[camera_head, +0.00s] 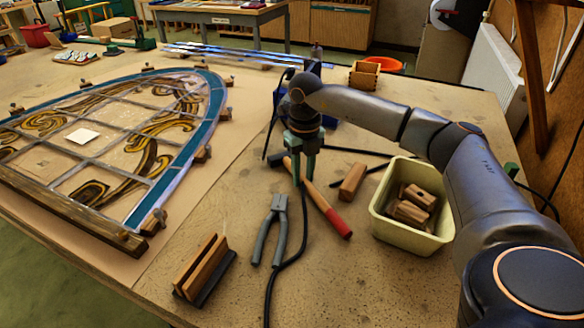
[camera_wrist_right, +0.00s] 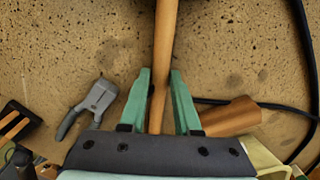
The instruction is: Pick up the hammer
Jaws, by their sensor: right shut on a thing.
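The hammer (camera_head: 323,199) has a wooden handle with a red end and lies slanted at the middle of the table. My right gripper (camera_head: 301,176) points down over the hammer. In the right wrist view the wooden handle (camera_wrist_right: 164,55) runs between the two green fingers of the gripper (camera_wrist_right: 160,78), which are closed on it. I cannot tell whether the hammer is clear of the table. My left gripper is not in view.
Grey pliers (camera_head: 272,228) and a black cable lie to the left of the hammer. A wooden block (camera_head: 352,182) and a pale bin (camera_head: 400,244) with wood blocks stand to the right. A slotted wooden holder (camera_head: 203,267) is front left. The leaded panel (camera_head: 100,135) fills the left.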

